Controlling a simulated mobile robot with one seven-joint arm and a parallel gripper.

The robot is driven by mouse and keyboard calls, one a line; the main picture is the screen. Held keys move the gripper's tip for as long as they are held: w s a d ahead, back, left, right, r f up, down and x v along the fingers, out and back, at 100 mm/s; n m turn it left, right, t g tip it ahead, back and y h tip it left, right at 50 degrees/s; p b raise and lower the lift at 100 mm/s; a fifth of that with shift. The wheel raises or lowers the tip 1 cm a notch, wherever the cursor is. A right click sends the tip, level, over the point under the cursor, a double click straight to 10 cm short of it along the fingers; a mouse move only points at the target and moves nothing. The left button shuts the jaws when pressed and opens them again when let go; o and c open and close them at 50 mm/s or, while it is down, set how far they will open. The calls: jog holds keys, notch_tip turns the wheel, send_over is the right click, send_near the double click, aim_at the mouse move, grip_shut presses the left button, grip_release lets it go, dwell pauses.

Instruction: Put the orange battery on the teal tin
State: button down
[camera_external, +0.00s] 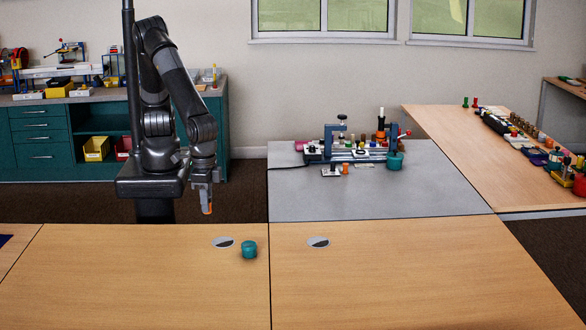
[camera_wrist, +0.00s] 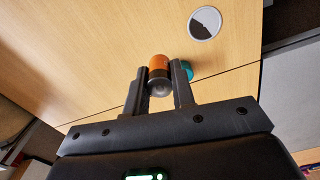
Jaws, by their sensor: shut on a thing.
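The orange battery (camera_wrist: 158,63) is between the two fingers of my gripper (camera_wrist: 160,88) in the wrist view, with its grey end toward the camera. My gripper (camera_external: 206,200) is shut on it, and a bit of the orange battery (camera_external: 207,209) shows below the fingers in the external view. The teal tin (camera_external: 249,249) stands upright on the wooden table, to the right of and nearer the camera than my gripper. In the wrist view the teal tin (camera_wrist: 187,70) is partly hidden behind the right finger. The battery and tin look apart in the external view.
A grey table (camera_external: 300,200) behind holds a blue device (camera_external: 358,150) and a teal container (camera_external: 394,161). Most of the front tabletop is clear.

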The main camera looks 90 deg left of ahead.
send_over(249, 243)
notch_tip(249, 243, down, 7)
jog(key=shift+d+r, duration=0.1)
jog(key=shift+d, duration=0.05)
jog(key=shift+f, duration=2)
jog(key=shift+f, duration=0.1)
jog(key=c, duration=1.2)
grip_release()
notch_tip(249, 243, up, 12)
jog(key=shift+r, duration=0.2)
